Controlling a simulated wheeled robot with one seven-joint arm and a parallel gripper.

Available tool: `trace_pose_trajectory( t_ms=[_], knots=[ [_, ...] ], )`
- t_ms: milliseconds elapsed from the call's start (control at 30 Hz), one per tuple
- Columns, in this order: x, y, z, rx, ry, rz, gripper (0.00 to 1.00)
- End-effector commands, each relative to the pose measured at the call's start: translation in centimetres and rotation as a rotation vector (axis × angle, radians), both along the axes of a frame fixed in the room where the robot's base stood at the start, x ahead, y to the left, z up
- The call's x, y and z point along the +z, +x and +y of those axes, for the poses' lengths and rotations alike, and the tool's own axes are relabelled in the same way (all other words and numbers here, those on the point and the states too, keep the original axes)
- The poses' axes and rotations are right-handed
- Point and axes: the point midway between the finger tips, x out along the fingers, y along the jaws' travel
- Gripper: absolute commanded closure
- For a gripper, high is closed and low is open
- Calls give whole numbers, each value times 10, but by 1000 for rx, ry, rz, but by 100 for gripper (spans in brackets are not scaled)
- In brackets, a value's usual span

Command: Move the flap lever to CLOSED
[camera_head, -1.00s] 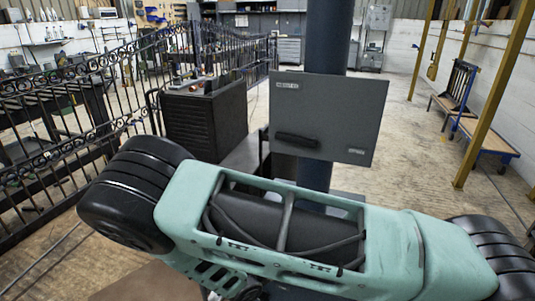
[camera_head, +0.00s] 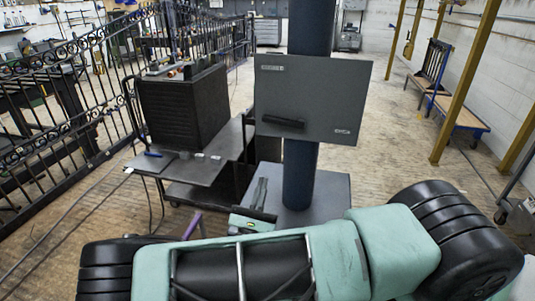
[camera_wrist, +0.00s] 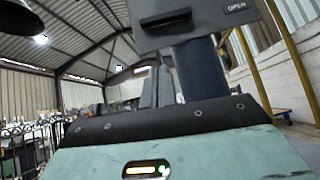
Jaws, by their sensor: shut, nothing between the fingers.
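The flap lever (camera_head: 283,121) is a short black bar on the lower left of a grey panel (camera_head: 325,90). A small label (camera_head: 342,131) at the panel's lower right seems to read OPEN; another (camera_head: 272,68) at upper left is too small to read. The lever also shows in the wrist view (camera_wrist: 165,18), at the top. My gripper (camera_head: 262,183) is below the panel, left of the column, apart from the lever. Its grey fingers (camera_wrist: 160,72) point up, shut and empty.
A dark blue column (camera_head: 300,175) carries the panel and stands on a grey base. A low table (camera_head: 195,170) with a black box (camera_head: 183,108) stands to the left, by an iron fence (camera_head: 60,110). Floor to the right is open, up to yellow posts (camera_head: 470,75).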

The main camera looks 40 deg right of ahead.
Motion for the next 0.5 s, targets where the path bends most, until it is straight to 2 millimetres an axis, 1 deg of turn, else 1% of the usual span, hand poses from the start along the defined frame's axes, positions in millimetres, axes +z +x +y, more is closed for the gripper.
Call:
trace_pose_trajectory(
  t_ms=[167, 500],
  knots=[
    [21, 9, -15, -5, 0, -1, 100],
    [71, 36, -57, -5, 1, -2, 100]
  ],
)
